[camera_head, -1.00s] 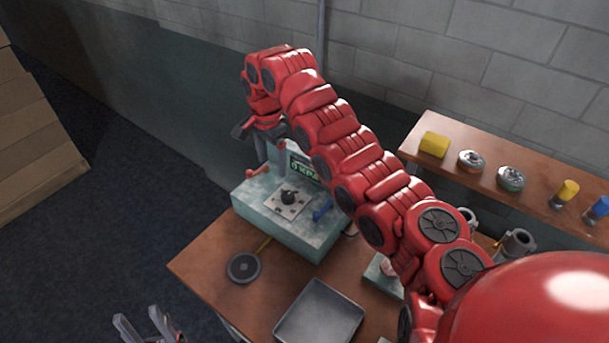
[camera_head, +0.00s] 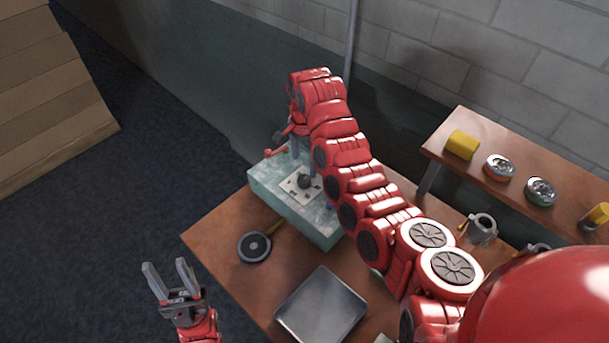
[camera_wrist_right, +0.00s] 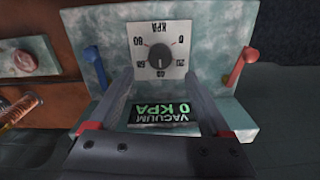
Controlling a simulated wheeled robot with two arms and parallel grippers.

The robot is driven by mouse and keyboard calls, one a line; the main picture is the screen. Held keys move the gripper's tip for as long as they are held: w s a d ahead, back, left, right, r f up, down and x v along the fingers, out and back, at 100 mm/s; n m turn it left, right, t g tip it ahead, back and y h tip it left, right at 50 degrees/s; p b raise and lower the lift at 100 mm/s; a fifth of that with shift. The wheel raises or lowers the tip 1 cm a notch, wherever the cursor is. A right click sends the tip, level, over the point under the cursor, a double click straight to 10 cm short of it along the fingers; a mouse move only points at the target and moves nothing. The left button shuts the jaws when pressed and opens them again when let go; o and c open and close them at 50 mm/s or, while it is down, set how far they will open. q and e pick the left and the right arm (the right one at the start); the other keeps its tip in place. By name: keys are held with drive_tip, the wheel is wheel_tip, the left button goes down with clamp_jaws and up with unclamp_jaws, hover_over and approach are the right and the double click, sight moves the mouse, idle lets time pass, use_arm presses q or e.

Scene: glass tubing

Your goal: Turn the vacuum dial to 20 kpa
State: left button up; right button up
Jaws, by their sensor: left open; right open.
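The vacuum dial (camera_head: 304,181) is a black knob on a white plate, on top of the pale green box (camera_head: 325,228). In the right wrist view the dial (camera_wrist_right: 160,54) appears upside down, with numbers around it and KPA above. Beside it, the green-lettered display (camera_wrist_right: 165,113) reads VACUUM 0 KPA. My right gripper (camera_head: 300,157) is open and empty above the box. In the wrist view its fingers (camera_wrist_right: 159,76) point toward the dial, one at each side and apart from the knob. My left gripper (camera_head: 167,264) is open and empty, left of the table.
A red lever (camera_wrist_right: 234,68) and a blue lever (camera_wrist_right: 97,68) flank the dial. On the table (camera_head: 222,231) are a round dark disc (camera_head: 254,247) and a grey tray (camera_head: 321,306). A shelf (camera_head: 520,188) at right holds several items. My right arm crosses the view.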

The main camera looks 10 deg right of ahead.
sight(304, 178)
wheel_tip(304, 178, down, 7)
drive_tip(key=shift+r+p, duration=0.15)
drive_tip(key=shift+p, duration=0.7)
drive_tip(key=shift+f, duration=0.4)
